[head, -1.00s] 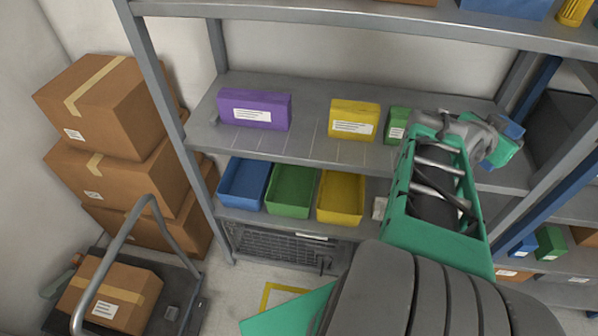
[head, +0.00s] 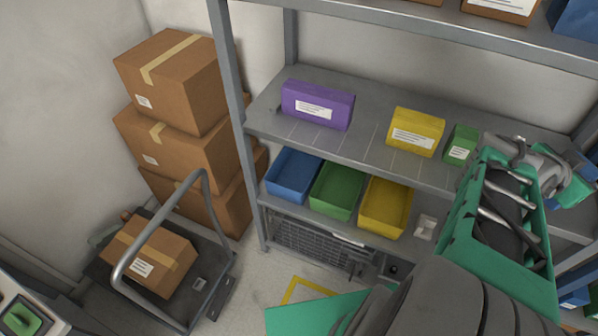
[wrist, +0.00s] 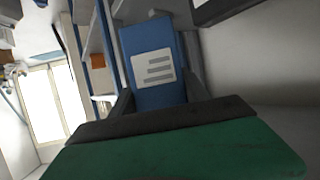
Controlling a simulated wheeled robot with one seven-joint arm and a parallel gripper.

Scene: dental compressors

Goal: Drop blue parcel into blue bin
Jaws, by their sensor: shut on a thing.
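The blue parcel (wrist: 151,85), a box with a white label, is held between the fingers of my gripper (wrist: 155,98) in the wrist view. In the head view my gripper (head: 572,180) is at the right edge, in front of the shelf; only a bit of blue shows there, partly hidden. The blue bin (head: 293,175) is an open, empty-looking tray on the lower shelf, leftmost of three bins. My gripper is well to the right of it and higher.
A green bin (head: 337,190) and a yellow bin (head: 385,205) stand right of the blue bin. Purple (head: 317,104), yellow (head: 415,131) and green (head: 461,145) boxes sit on the shelf above. Cartons (head: 175,80) and a trolley (head: 170,275) are at left.

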